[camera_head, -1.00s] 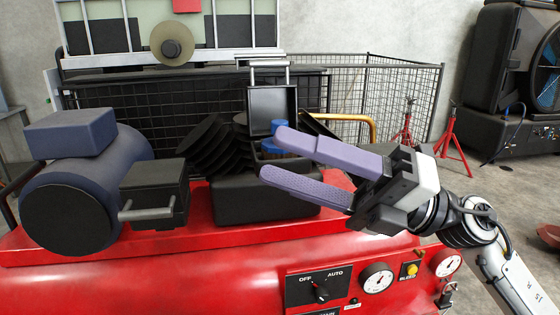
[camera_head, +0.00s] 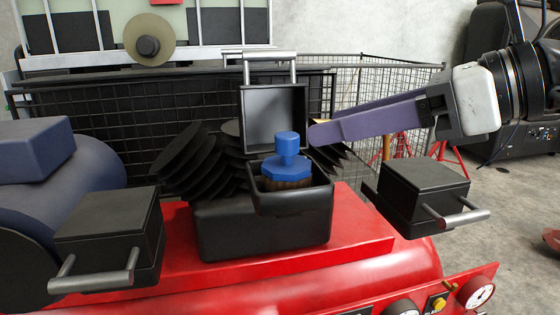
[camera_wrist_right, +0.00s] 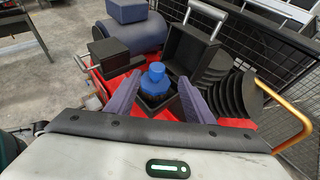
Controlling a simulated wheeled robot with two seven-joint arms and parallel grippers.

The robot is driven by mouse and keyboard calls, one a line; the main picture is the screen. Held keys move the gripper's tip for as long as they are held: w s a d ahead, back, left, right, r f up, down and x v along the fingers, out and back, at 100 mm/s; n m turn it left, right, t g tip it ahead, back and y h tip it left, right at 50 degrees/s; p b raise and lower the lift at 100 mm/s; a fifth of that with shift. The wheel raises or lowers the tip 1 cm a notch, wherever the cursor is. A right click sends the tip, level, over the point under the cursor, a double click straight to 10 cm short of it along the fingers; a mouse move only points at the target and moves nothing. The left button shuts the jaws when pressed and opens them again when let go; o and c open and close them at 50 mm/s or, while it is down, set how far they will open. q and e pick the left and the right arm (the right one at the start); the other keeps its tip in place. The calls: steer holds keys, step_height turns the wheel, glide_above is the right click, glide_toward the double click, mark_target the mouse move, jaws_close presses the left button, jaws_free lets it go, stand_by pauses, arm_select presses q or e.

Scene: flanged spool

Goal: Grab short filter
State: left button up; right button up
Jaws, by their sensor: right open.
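A short filter (camera_head: 286,163) with a blue knobbed cap and a brown ribbed body stands upright in an open black housing (camera_head: 262,228). Its lower part is hidden by the housing's front wall. The housing's lid (camera_head: 272,118) is tipped up behind it. My right gripper (camera_head: 312,134) comes in from the right, level with the top of the blue knob and apart from it. Its purple fingers overlap in the head view. In the right wrist view the fingers are open, with the filter (camera_wrist_right: 154,76) ahead between them and nothing held. My left gripper is out of view.
Two closed black boxes with metal handles flank the housing, one at left (camera_head: 108,240) and one at right (camera_head: 424,190). Black finned discs (camera_head: 190,165) stand close behind. A blue cylinder (camera_head: 95,180) lies at far left. The red compressor deck (camera_head: 350,235) is clear in front.

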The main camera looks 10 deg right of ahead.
mark_target(298, 139)
steer(key=x, duration=0.3)
steer(key=shift+s+a, duration=0.2)
steer(key=shift+a, duration=0.1)
steer(key=p+x, duration=0.1)
steer(key=x, duration=0.4)
steer(key=shift+d+f, duration=0.1)
steer(key=shift+w+f+p, duration=0.1)
steer(key=shift+w+p, duration=0.05)
steer(key=shift+p, duration=0.15)
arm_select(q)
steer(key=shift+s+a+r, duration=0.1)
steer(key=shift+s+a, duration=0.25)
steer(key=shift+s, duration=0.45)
arm_select(e)
steer(key=shift+c, duration=0.3)
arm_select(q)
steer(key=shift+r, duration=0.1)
arm_select(e)
steer(key=c, duration=1.1)
